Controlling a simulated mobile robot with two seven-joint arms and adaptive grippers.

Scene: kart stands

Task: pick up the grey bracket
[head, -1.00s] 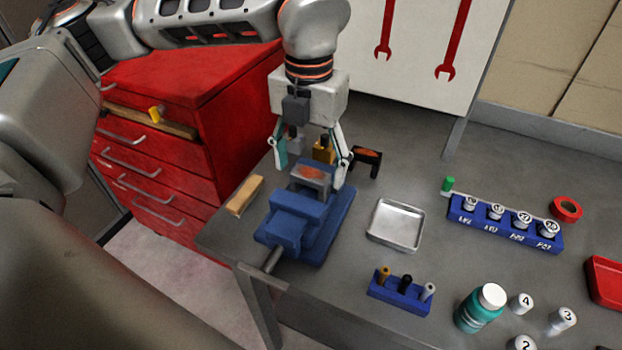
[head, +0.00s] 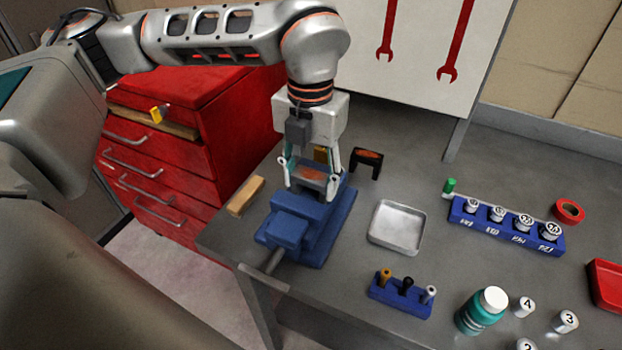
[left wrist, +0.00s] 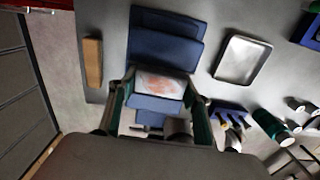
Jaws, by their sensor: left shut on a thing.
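The grey bracket (head: 311,175), with a worn orange-red patch on its top face, is at the blue vise (head: 300,222) near the left end of the bench. My left gripper (head: 310,182) points down over the vise, its fingers shut on two opposite sides of the bracket. In the left wrist view, the bracket (left wrist: 160,84) sits between the two fingers, over the blue vise (left wrist: 165,42). The fingers hide part of the bracket, and I cannot tell whether it still touches the vise. My right gripper is not in view.
A dark bracket with an orange top (head: 367,160) stands just right of the gripper. A metal tray (head: 397,228), a blue peg holder (head: 400,298) and a wooden block (head: 246,196) are nearby. A blue rack (head: 506,228) is farther right. Bare bench lies behind the tray.

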